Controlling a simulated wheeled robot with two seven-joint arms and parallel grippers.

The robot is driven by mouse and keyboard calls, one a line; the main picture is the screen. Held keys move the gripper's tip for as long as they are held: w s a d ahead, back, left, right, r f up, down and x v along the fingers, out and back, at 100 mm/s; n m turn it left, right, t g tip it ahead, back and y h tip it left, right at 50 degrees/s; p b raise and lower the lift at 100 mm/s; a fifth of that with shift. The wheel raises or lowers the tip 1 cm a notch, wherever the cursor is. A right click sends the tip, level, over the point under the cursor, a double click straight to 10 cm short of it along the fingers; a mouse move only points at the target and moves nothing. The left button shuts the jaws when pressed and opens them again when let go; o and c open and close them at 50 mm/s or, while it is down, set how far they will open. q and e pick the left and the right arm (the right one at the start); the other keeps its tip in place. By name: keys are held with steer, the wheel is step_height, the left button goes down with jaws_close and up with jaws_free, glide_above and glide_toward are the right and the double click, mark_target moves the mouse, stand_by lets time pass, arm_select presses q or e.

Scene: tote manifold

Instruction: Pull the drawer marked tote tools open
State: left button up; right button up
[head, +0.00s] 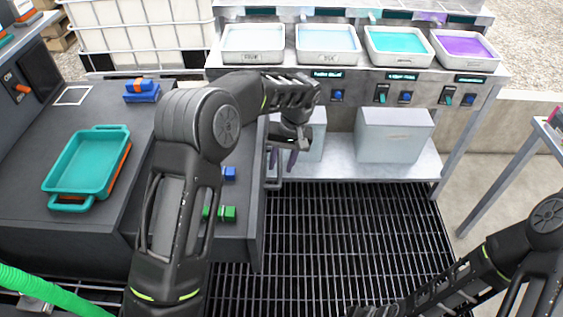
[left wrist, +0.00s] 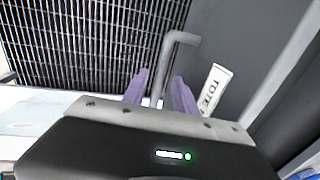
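The drawer front is the dark panel on the right side of the grey cabinet; in the left wrist view it bears a white label (left wrist: 213,90) that starts "TOTE", the rest being hidden by my gripper. A grey bar handle (left wrist: 183,38) stands out from this front, and it also shows in the head view (head: 273,181). My left gripper (head: 282,160) is at the handle, its purple fingers (left wrist: 160,90) apart, with the bar running down between them. A gap shows between bar and fingers. My right arm reaches the bottom edge; its gripper is out of view.
A steel bench (head: 340,170) with several coloured trays and grey bins (head: 393,135) stands behind. The dark grated floor (head: 340,240) right of the cabinet is clear.

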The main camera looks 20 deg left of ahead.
arm_select(q)
step_height(320, 180, up, 8)
steer(key=d, duration=0.1)
steer(key=shift+w+d+f, duration=0.2)
steer(key=shift+w, duration=0.05)
arm_select(e)
steer(key=shift+f, duration=0.1)
stand_by(0.3)
